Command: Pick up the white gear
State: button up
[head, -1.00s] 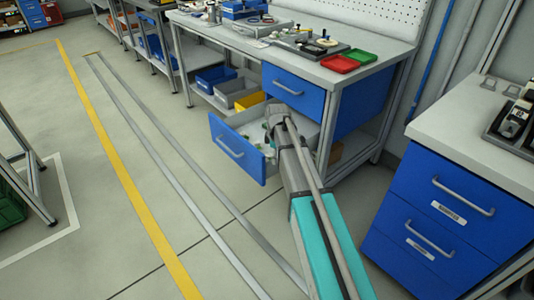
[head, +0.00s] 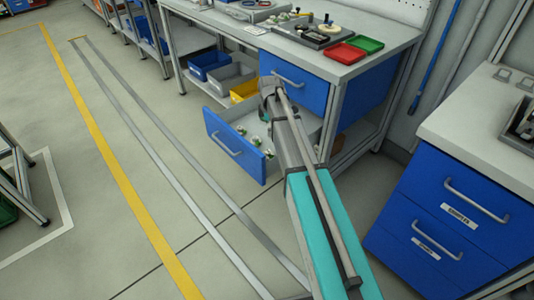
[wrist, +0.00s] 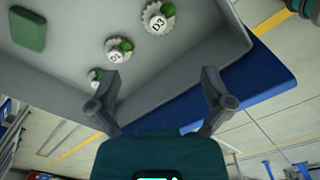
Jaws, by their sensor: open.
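Several white toothed, gear-like pieces with green parts lie in the open blue-fronted drawer (head: 232,146). In the wrist view one white gear marked D3 (wrist: 155,22) is nearest the top. A second white piece (wrist: 116,52) and a smaller one (wrist: 95,76) are to its lower left. I cannot tell which piece the task means. They show small in the head view (head: 256,141). My gripper (wrist: 160,76) is open and empty, its fingers spread over the drawer's wall and front edge. In the head view my gripper (head: 270,88) is above the drawer.
A green block (wrist: 28,29) lies in the drawer. A closed blue drawer (head: 293,82) is above the open one. Red (head: 341,53) and green (head: 366,44) trays stand on the bench. A blue cabinet (head: 440,212) stands to the right.

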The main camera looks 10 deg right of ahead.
aim_at(268, 151)
jog(key=shift+f, duration=0.1)
notch_tip(268, 151, down, 8)
jog(key=b, duration=0.8)
jog(key=shift+f+b, duration=0.25)
jog(key=shift+b, duration=0.05)
jog(key=shift+a, duration=0.1)
dwell(0.4)
jog(key=f+b, duration=0.3)
jog(key=shift+w+a+f+b, duration=0.25)
jog(key=shift+a+b, duration=0.05)
jog(key=shift+f+b, duration=0.8)
jog(key=shift+f, duration=0.05)
jog(key=shift+c, duration=0.3)
jog(key=shift+s+r, duration=0.1)
jog(key=shift+r, duration=0.05)
grip_shut()
